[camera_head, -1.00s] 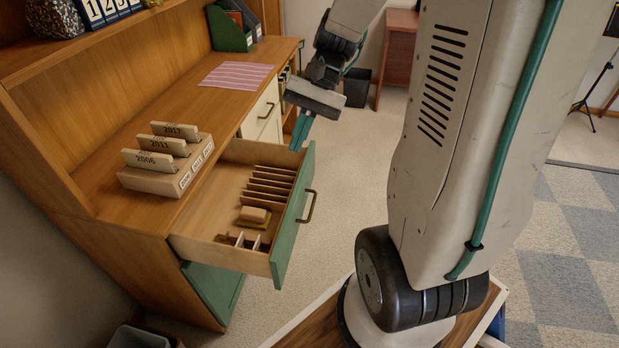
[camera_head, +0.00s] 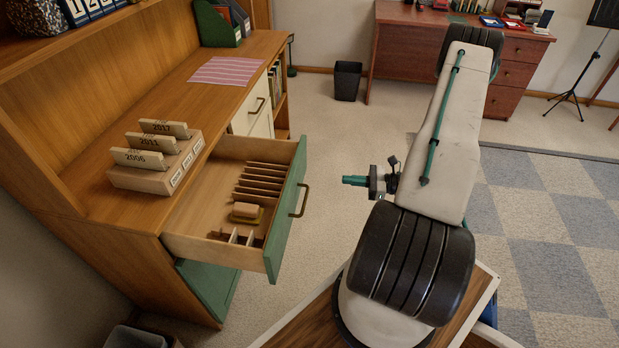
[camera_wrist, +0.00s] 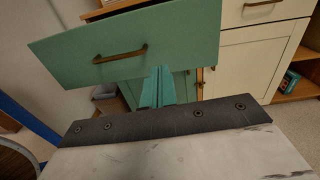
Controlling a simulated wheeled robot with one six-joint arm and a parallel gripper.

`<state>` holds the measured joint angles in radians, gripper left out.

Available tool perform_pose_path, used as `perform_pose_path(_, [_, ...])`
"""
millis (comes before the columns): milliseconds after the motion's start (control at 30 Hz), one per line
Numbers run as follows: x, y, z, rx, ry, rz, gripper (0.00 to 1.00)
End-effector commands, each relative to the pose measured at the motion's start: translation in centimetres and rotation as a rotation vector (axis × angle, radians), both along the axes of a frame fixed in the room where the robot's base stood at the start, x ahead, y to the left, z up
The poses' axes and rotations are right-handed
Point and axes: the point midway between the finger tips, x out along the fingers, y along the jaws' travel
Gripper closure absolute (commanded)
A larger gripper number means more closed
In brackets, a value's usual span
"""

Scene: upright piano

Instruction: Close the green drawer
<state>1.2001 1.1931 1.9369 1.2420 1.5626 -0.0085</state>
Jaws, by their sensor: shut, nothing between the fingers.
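The green drawer (camera_head: 287,215) stands pulled out from the wooden desk, its brass handle (camera_head: 301,201) on the outer face. Inside are wooden dividers and a small wooden block with a dark-yellow base (camera_head: 247,213). My gripper (camera_head: 346,180) is to the right of the drawer front, apart from the handle, its teal fingers pointing toward the drawer. In the wrist view the green front (camera_wrist: 150,45) spans the top, with its handle (camera_wrist: 120,54) above and left of my closed, empty fingertips (camera_wrist: 158,72).
The wooden desk (camera_head: 75,130) carries a card holder (camera_head: 160,170) and a striped mat (camera_head: 231,71). A cream drawer (camera_head: 252,110) adjoins the green one. A dark bin (camera_head: 347,81) and a red-brown desk (camera_head: 410,40) stand at the back. Carpet is clear between drawer and arm.

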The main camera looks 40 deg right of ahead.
Motion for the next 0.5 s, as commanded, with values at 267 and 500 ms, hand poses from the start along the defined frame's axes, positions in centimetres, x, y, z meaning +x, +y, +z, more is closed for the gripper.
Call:
perform_pose_path(267, [1.0,0.8,-1.2,0.025,0.003,-0.036,1.00])
perform_pose_path(500, [5.0,4.0,-1.1,0.024,0.004,-0.033,1.00])
